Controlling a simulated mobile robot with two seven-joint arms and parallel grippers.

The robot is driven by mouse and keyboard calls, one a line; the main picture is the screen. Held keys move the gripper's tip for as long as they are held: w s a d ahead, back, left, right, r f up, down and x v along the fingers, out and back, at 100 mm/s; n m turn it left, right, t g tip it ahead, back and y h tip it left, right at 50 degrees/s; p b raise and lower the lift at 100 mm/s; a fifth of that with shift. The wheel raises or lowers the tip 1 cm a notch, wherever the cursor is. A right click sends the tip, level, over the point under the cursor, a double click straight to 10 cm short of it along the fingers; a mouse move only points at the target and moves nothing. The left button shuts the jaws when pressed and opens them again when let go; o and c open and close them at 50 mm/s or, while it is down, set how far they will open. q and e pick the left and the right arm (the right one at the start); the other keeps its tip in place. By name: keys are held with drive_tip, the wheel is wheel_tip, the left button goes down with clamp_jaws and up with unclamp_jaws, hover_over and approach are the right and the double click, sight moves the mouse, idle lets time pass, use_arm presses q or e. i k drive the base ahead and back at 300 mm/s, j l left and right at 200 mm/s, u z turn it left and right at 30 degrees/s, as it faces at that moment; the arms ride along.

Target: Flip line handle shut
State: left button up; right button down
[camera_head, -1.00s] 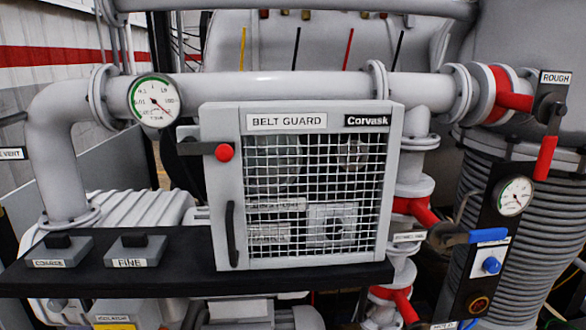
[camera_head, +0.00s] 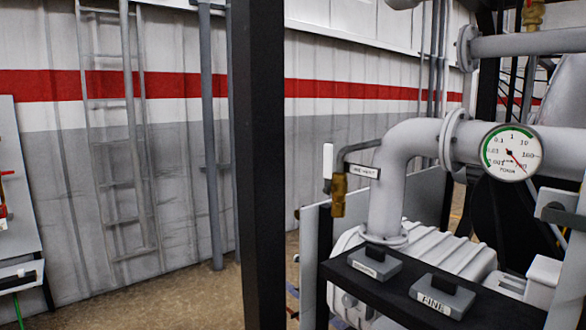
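A small brass valve (camera_head: 339,196) hangs at the end of a thin dark pipe left of the big grey pipe elbow (camera_head: 388,180). A tag (camera_head: 364,172) beside it seems to read "LINE VENT". A white upright piece (camera_head: 327,160), which looks like the handle grip, stands just above and left of the brass body. How it joins the valve is too small to tell. Neither of my grippers is in view.
A black post (camera_head: 257,160) stands left of the valve. A black shelf (camera_head: 385,305) carries two grey blocks, one marked "FINE" (camera_head: 443,296). A round gauge (camera_head: 509,152) sits on the grey pipe. Floor (camera_head: 170,300) is open at left below a ladder (camera_head: 120,150).

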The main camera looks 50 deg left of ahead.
sight(328, 153)
drive_tip(key=u, duration=1.25)
